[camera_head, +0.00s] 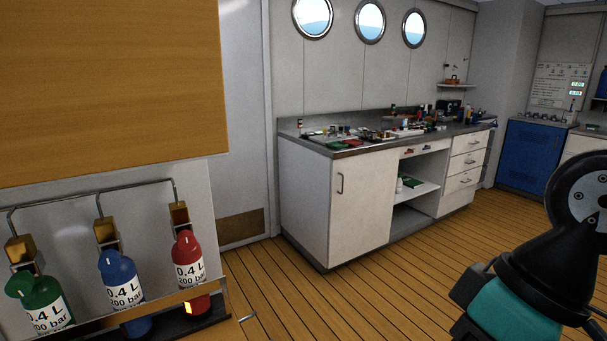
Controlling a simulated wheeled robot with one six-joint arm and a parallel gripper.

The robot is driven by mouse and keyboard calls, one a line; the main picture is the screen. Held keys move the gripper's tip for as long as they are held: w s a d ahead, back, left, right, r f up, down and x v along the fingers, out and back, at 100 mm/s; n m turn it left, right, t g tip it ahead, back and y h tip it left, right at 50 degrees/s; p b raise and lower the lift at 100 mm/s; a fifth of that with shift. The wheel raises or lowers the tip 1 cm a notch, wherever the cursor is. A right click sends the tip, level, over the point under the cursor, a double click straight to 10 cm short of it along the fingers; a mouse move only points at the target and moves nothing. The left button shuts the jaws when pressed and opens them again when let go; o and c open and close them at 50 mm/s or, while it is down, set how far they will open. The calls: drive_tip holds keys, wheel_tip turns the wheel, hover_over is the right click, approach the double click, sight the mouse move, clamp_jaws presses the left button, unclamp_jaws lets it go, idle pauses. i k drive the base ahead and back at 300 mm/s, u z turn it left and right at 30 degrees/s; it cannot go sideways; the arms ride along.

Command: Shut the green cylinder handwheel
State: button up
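A green cylinder (42,303) stands at the lower left in a rack, its lower part cut off by the picture's bottom edge. Its label reads 0.4 L, 200 bar. A brass-coloured block (19,249) sits above its neck, joined to a grey pipe (92,195). Part of my arm shows at the lower right, far from the cylinders. My gripper is out of view.
A wooden panel (110,90) overhangs the rack at the upper left. A rail (150,305) crosses in front of the cylinders. A white workbench (318,205) with many small items stands behind. A blue cabinet (530,155) is at the right. The plank floor (360,290) between is clear.

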sight(20, 285)
drive_tip(key=z, duration=0.45)
drive_tip(key=k, duration=1.2)
drive_tip(key=u, duration=1.5)
drive_tip(key=i, duration=0.5)
